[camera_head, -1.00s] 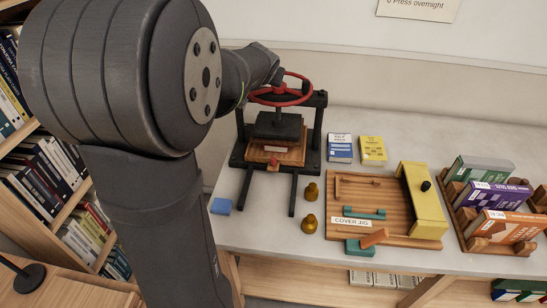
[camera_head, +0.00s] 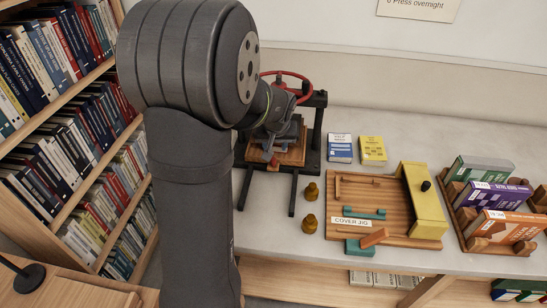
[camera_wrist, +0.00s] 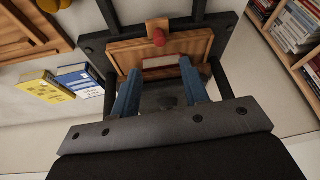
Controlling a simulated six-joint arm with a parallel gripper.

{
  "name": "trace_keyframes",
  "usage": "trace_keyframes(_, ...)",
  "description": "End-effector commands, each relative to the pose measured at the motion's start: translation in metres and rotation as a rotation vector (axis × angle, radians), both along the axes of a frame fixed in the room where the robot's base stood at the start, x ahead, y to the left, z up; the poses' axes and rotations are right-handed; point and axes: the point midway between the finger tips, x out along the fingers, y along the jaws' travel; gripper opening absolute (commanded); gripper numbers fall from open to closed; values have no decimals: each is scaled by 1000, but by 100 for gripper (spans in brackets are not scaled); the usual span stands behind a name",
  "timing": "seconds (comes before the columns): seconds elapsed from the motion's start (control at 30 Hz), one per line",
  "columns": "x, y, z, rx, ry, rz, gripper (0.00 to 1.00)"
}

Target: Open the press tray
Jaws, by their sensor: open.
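The black press (camera_head: 317,125) with a red handwheel (camera_head: 285,75) stands at the back left of the worktop. Its wooden tray (camera_head: 294,156) lies low between the posts, with a red knob (camera_head: 274,162) at its front edge. In the wrist view the tray (camera_wrist: 118,52) and knob (camera_wrist: 158,38) lie beyond my fingertips. My gripper (camera_wrist: 160,68) is open, its two blue fingers pointing at the tray with nothing held. A pale, red-edged item (camera_wrist: 162,62) shows between the fingertips. In the head view my arm hides part of the press and most of the gripper.
Two brass weights (camera_head: 311,191) stand right of the press rails (camera_head: 294,193). Beyond them are the cover jig board (camera_head: 340,205), a blue booklet (camera_head: 341,149), a yellow booklet (camera_head: 373,151) and a book rack (camera_head: 470,235). A bookshelf (camera_head: 60,130) stands at the left.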

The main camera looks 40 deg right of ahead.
Motion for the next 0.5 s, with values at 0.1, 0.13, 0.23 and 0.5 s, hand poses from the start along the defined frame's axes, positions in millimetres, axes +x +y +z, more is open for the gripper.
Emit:
trace_keyframes(0.1, 8, -4, -23, 3, 2, 0, 41)
trace_keyframes(0.13, 9, -6, -28, 1, 2, 0, 41)
trace_keyframes(0.23, 15, -9, -45, 2, 1, 0, 41)
trace_keyframes(0.5, 28, -17, -78, -1, 1, 0, 41)
